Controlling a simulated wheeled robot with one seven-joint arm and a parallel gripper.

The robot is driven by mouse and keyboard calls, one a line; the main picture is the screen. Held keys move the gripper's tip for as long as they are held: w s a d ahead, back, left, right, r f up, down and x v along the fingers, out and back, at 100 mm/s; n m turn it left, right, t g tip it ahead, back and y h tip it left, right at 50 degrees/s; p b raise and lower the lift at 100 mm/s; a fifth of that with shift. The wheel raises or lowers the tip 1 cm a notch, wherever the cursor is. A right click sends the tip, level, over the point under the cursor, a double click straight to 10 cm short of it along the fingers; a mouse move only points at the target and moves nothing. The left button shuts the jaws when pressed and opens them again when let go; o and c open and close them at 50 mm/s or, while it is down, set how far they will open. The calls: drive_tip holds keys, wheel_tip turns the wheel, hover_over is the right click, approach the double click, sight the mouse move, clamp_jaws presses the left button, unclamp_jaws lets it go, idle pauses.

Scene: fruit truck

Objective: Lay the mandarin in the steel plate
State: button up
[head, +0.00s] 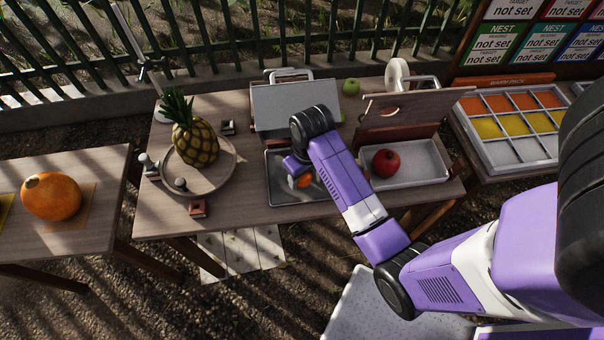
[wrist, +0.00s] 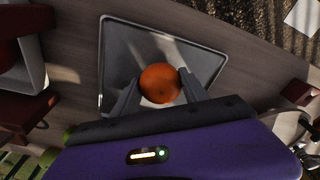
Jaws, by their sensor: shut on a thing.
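The orange mandarin (head: 304,181) is held between the two fingers of my gripper (head: 299,174), over the grey steel plate (head: 282,192). In the wrist view the mandarin (wrist: 160,84) sits between the fingertips of my gripper (wrist: 160,82), with the rectangular steel plate (wrist: 121,53) and its pale rim behind it. The mandarin lies within the plate's outline in both views. I cannot tell whether it touches the plate floor. My arm hides part of the plate in the head view.
An upright grey panel (head: 285,108) stands behind the plate. To the right, a white tray (head: 425,172) holds a red fruit (head: 386,163) below a raised wooden board (head: 410,110). A pineapple (head: 193,140) on a round plate (head: 225,165) stands left. A green apple (head: 351,87) lies behind.

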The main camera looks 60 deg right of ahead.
drive_tip(key=shift+w+d+f, duration=0.25)
drive_tip(key=shift+f, duration=0.4)
drive_tip(key=shift+f, duration=0.3)
drive_tip(key=o, duration=1.6)
drive_tip(key=shift+c, duration=0.2)
drive_tip(key=shift+r, duration=0.1)
